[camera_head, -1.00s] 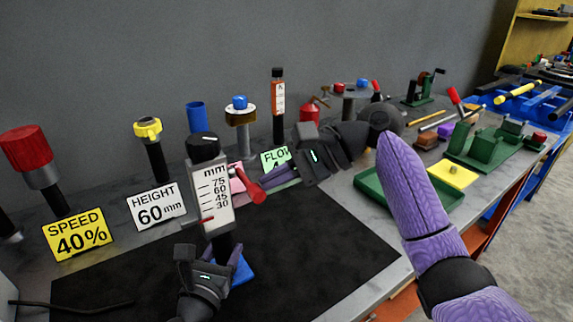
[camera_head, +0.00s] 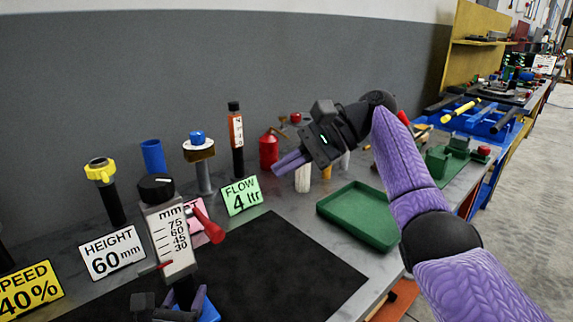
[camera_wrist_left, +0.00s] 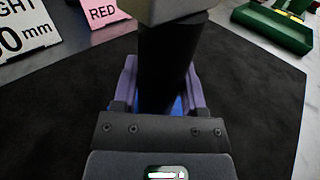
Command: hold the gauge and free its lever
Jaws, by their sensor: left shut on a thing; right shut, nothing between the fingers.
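The gauge (camera_head: 172,240) stands on the black mat, with a white scale face marked in mm, a black knob on top and a blue base. Its red lever (camera_head: 208,226) sticks out from the right side of the scale, pointing down to the right. My left gripper (camera_head: 180,303) is shut on the gauge's black post, low down near the base; the left wrist view shows the post (camera_wrist_left: 165,65) between the purple fingers. My right gripper (camera_head: 280,165) is shut and empty, raised in the air to the right of the gauge and apart from the lever.
Signs for height (camera_head: 112,252), speed (camera_head: 30,290) and flow (camera_head: 241,196) stand behind the mat, with a pink sign partly hidden by the lever. Several posts and a red can (camera_head: 268,150) line the back. A green tray (camera_head: 362,215) lies right. The mat's right part (camera_head: 290,270) is clear.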

